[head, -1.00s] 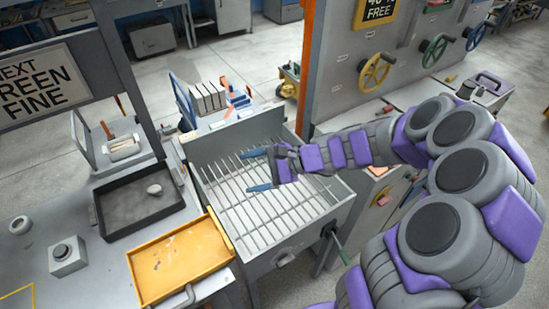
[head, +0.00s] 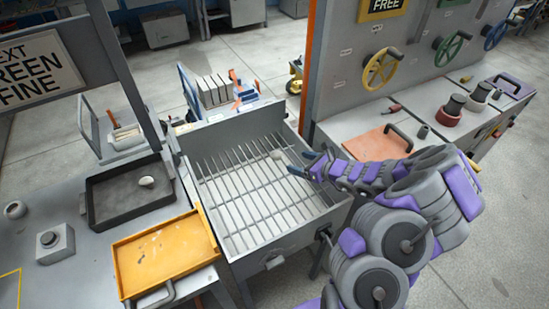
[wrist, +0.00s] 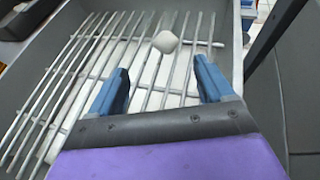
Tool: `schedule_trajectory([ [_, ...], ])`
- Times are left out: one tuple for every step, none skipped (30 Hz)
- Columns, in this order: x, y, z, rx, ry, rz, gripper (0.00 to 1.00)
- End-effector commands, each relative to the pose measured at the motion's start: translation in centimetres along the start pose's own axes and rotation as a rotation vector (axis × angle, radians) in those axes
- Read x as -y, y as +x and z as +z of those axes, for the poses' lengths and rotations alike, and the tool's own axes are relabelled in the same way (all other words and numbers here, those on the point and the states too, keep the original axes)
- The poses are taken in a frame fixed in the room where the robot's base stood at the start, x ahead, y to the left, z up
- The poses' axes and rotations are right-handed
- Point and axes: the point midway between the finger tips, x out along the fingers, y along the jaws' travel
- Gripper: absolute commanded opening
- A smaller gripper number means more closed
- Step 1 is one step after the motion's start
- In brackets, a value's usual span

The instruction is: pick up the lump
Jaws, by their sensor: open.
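A small pale rounded lump (head: 277,154) lies on the bars of the grey grate box (head: 333,214), toward its far right side. In the wrist view the lump (wrist: 165,41) shows whole, beyond my fingertips and roughly centred between them. My gripper (head: 301,163) is open and empty, just right of the lump over the right part of the box. Its two blue fingers (wrist: 160,68) stand wide apart in the wrist view and do not visibly touch the lump. A second pale lump (head: 147,181) lies in the dark tray (head: 98,212) on the left bench.
The box's grey walls rise around the bars. A yellow tray (head: 135,290) sits at its left. A rack of grey plates (head: 214,90) stands behind. The panel with handwheels (head: 380,69) and a counter with a salmon plate (head: 377,144) stand to the right. Most of the grate is bare.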

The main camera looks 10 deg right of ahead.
Motion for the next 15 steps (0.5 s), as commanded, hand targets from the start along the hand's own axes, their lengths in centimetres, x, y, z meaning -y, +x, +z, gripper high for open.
schedule_trajectory([
  [-0.1,1.0,-0.2,-0.001,-0.003,0.004,0.81],
  [-0.1,1.5,-0.3,-0.001,-0.003,0.004,0.81],
  [-0.2,2.2,-0.3,-0.001,-0.002,0.005,0.81],
  [-0.2,2.7,-0.3,-0.002,-0.002,0.006,0.81],
  [-0.2,3.3,-0.3,-0.002,-0.002,0.006,0.81],
  [-0.3,4.0,-0.3,-0.003,-0.003,0.007,0.81],
  [-0.3,4.6,-0.3,-0.003,-0.003,0.006,0.81],
  [-0.2,5.1,-0.4,-0.004,-0.004,0.006,0.81],
  [-0.2,5.8,-0.4,-0.005,-0.004,0.005,0.81],
  [-0.3,6.4,-0.3,-0.005,-0.005,0.004,0.81],
  [-0.3,6.8,-0.3,-0.004,-0.005,0.003,0.81],
  [-0.4,7.4,-0.3,-0.005,-0.005,0.003,0.81],
  [-0.4,7.8,-0.3,-0.005,-0.004,0.002,0.81],
  [-0.4,8.1,-0.2,-0.005,-0.004,0.003,0.81],
  [-0.4,8.4,-0.1,-0.005,-0.005,0.003,0.81],
])
